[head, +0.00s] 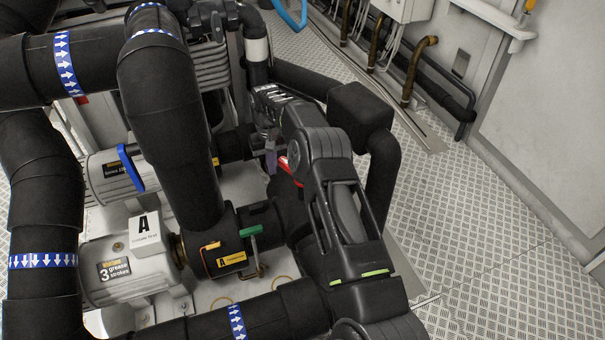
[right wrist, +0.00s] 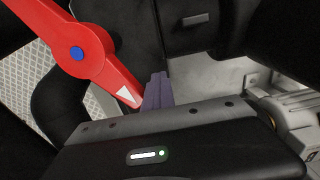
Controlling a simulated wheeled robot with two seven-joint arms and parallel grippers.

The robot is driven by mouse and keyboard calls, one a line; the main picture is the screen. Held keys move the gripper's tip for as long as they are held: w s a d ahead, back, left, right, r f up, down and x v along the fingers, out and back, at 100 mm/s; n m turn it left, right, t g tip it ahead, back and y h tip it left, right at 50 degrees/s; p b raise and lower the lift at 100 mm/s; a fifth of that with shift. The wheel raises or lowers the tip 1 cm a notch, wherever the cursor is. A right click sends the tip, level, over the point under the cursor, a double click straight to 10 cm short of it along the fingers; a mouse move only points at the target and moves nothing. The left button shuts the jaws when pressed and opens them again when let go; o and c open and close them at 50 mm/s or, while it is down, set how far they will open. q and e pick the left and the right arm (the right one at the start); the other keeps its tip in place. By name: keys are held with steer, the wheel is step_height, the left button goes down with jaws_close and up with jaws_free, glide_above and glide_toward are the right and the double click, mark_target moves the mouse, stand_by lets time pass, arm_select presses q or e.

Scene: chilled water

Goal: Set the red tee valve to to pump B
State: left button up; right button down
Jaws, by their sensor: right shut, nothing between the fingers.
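The red tee valve's handle (head: 290,172) shows in the head view as a short red piece, mostly hidden behind my right arm. In the right wrist view the red lever (right wrist: 85,50) runs from upper left down to a tip with a white triangle, and has a blue pivot disc. My right gripper (head: 270,160) is shut and empty. Its purple-grey fingers (right wrist: 158,92) are right beside the lever's tip; I cannot tell whether they touch it. The valve body and any pump labels near it are hidden. My left gripper is not in view.
A blue handle (head: 130,167) is at left. Thick black pipes (head: 165,110) crowd around my right arm. The metal floor (head: 480,240) at right is clear.

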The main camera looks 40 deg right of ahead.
steer(key=shift+w+d, duration=0.15)
steer(key=shift+d, duration=0.25)
steer(key=shift+w+d+b, duration=0.2)
steer(key=shift+d+b, duration=0.2)
steer(key=shift+d, duration=0.05)
stand_by(0.4)
steer(key=shift+w+d, duration=0.2)
steer(key=shift+d, duration=0.35)
steer(key=shift+a, duration=0.1)
steer(key=shift+s+a, duration=0.2)
steer(key=shift+a, duration=0.35)
